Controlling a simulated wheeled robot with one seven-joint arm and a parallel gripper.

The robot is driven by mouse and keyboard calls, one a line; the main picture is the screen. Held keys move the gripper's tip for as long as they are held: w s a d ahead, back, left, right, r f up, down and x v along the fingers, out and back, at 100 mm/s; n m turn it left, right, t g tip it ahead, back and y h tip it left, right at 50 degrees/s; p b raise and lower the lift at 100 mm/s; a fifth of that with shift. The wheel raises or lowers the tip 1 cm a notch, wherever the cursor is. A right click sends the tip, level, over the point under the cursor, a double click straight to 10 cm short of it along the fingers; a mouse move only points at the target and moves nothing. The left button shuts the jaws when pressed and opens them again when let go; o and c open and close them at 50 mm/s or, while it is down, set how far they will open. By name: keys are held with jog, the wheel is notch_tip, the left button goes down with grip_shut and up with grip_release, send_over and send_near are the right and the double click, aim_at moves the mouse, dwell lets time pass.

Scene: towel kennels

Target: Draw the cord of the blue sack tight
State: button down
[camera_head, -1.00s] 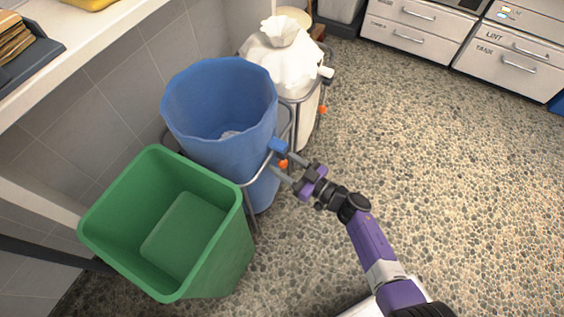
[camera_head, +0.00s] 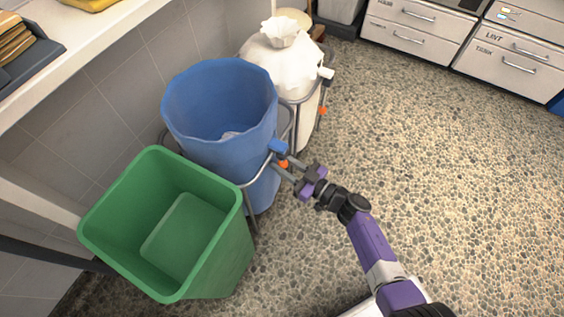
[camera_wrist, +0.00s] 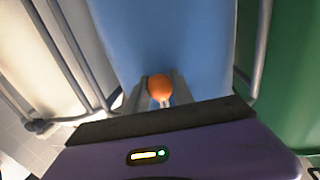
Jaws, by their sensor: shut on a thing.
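The blue sack (camera_head: 222,100) stands with its mouth wide open in a grey metal frame, a small pale thing lying inside it. A blue toggle (camera_head: 278,146) sits on its right side near the rim. Just below hangs an orange bead (camera_head: 283,163), the end of the cord. My gripper (camera_head: 284,168) is shut on the orange bead beside the sack. In the wrist view the orange bead (camera_wrist: 159,87) is between the two grey fingers, in front of the blue cloth (camera_wrist: 165,40). Most of the cord is hidden.
A green bin (camera_head: 215,250) stands close to the left of the blue sack. A white sack (camera_head: 285,65), its top gathered, stands behind it with its own orange bead (camera_head: 322,111). A tiled wall and shelf (camera_head: 60,50) are at left. The pebbled floor (camera_head: 440,170) is clear at right.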

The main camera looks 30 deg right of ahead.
aim_at(273, 172)
jog(key=shift+f, duration=0.15)
dwell(0.8)
notch_tip(273, 172, down, 9)
jog(key=b, duration=0.8)
jog(key=shift+f, duration=0.2)
jog(key=shift+s, duration=0.1)
jog(key=c, duration=1.1)
grip_release()
jog(key=shift+f, duration=0.1)
jog(key=shift+c, duration=0.2)
jog(key=shift+o, duration=0.2)
jog(key=shift+r, duration=0.2)
